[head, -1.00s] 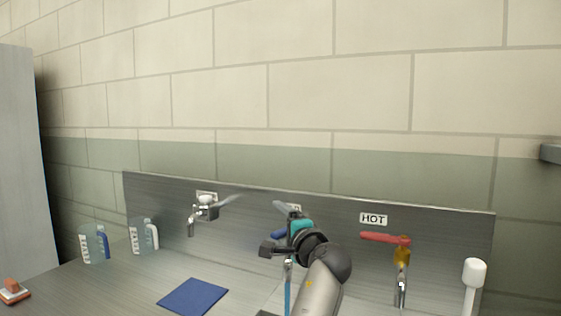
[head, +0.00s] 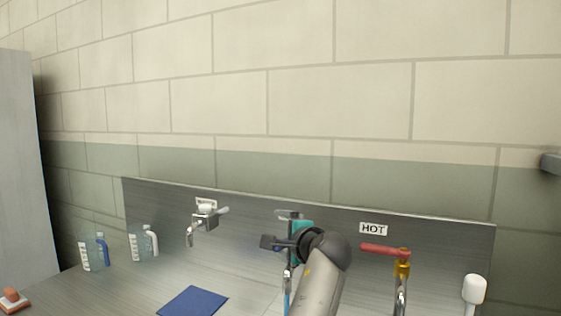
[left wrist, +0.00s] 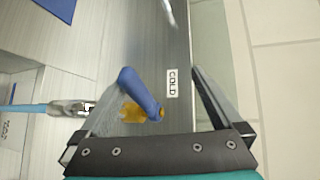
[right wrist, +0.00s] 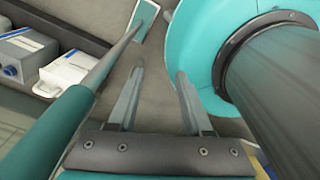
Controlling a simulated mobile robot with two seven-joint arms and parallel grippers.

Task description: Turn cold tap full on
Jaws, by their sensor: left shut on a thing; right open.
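The cold tap has a blue lever handle (left wrist: 141,92) on a brass-coloured valve (left wrist: 135,112), beside a COLD label (left wrist: 172,84). A light blue strand, like water, runs from its spout (left wrist: 72,107). My left gripper (left wrist: 165,80) is shut on the blue handle, which shows between its fingers. In the head view my left gripper (head: 272,243) is at the cold tap and hides most of it. My right gripper (right wrist: 157,88) is open and empty, low above the floor, out of the head view.
A red-handled tap (head: 385,250) with a HOT sign (head: 373,229) is to the right. Another tap (head: 205,217) and two jugs (head: 143,243) are to the left. A blue mat (head: 192,301) lies on the counter.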

